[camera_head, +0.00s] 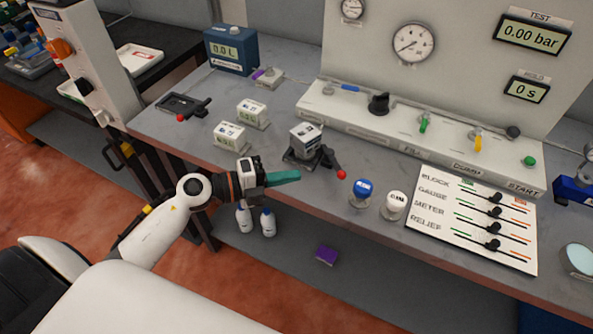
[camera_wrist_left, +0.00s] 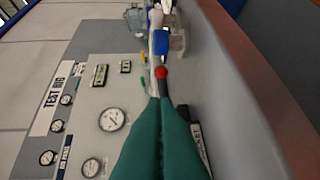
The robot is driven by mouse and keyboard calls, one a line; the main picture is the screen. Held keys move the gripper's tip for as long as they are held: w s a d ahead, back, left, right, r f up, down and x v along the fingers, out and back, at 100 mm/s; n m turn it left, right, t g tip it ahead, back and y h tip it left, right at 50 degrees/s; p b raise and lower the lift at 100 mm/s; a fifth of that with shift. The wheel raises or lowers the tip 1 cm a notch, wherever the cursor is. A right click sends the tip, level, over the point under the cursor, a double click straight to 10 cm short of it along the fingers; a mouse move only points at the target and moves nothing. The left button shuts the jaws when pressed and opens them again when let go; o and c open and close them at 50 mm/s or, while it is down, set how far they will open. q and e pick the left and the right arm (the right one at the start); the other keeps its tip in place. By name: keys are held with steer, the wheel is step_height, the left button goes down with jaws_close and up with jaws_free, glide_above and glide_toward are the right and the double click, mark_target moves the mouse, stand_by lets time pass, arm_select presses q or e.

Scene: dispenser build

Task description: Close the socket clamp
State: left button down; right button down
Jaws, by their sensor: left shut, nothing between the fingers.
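The socket clamp (camera_head: 298,160) is a dark base on the bench with a grey-white block (camera_head: 305,138) seated in it. Its black lever sticks out to the right and ends in a red ball (camera_head: 341,174). My left gripper (camera_head: 298,176) has green fingers, shut and empty, in front of the clamp, with the tips pointing right, short of the red ball. In the left wrist view the red ball (camera_wrist_left: 161,72) shows just beyond the fingertips (camera_wrist_left: 163,103); contact cannot be told. My right gripper is not in view.
A second dark clamp (camera_head: 180,103) with a red ball stands at the back left. Two white blocks (camera_head: 252,113) stand between. A blue knob (camera_head: 361,192) and a white knob (camera_head: 395,204) stand right of the lever, then a slider panel (camera_head: 470,222). The bench front edge is close.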

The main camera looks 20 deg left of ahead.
mark_target(336, 168)
arm_select(q)
steer(key=p+x, duration=0.1)
steer(key=x, duration=0.7)
